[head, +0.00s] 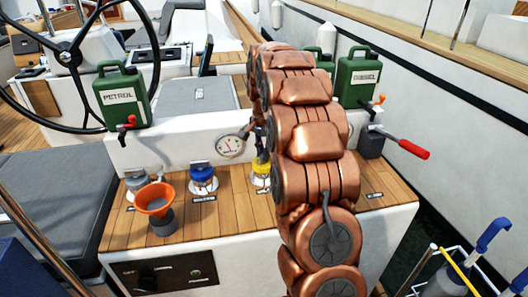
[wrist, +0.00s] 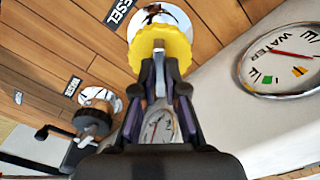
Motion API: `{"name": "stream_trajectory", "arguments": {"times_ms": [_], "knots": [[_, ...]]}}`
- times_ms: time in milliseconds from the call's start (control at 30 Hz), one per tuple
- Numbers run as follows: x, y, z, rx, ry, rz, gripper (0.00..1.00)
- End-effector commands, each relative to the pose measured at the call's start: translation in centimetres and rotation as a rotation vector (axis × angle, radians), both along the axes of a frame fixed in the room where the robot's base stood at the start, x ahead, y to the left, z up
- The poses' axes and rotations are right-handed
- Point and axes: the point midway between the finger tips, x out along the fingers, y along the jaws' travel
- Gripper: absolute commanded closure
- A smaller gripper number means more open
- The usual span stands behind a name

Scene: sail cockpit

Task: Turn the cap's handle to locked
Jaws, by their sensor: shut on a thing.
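The yellow cap (head: 262,172) sits on a round white fitting in the wooden deck, partly hidden by my arm in the head view. In the wrist view the yellow cap (wrist: 160,45) is in front of my gripper, with a sign reading DIESEL beside it. My gripper (wrist: 159,78) is shut on the cap's grey handle (wrist: 159,86), one finger on each side of it. The handle stands up from the cap. Any locked mark is too small to read. In the head view my gripper is mostly hidden behind my arm.
A gauge marked WATER (wrist: 283,58) is on the white wall close to the right. A blue cap (head: 203,175) and an orange funnel (head: 156,199) are left along the deck. Green cans stand behind, and a red-handled lever (head: 412,149) is at right.

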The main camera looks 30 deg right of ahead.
Motion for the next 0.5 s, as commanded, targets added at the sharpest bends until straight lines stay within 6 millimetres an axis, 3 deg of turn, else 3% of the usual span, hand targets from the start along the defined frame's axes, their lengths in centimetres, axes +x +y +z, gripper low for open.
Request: {"name": "stream_trajectory", "arguments": {"times_ms": [333,367,500], "knots": [[0.01,-0.01,0.03,0.000,-0.001,-0.001,1.00],[0.01,-0.01,0.03,0.000,-0.001,-0.001,0.87],[0.01,0.00,0.02,0.000,0.000,-0.001,0.72]]}}
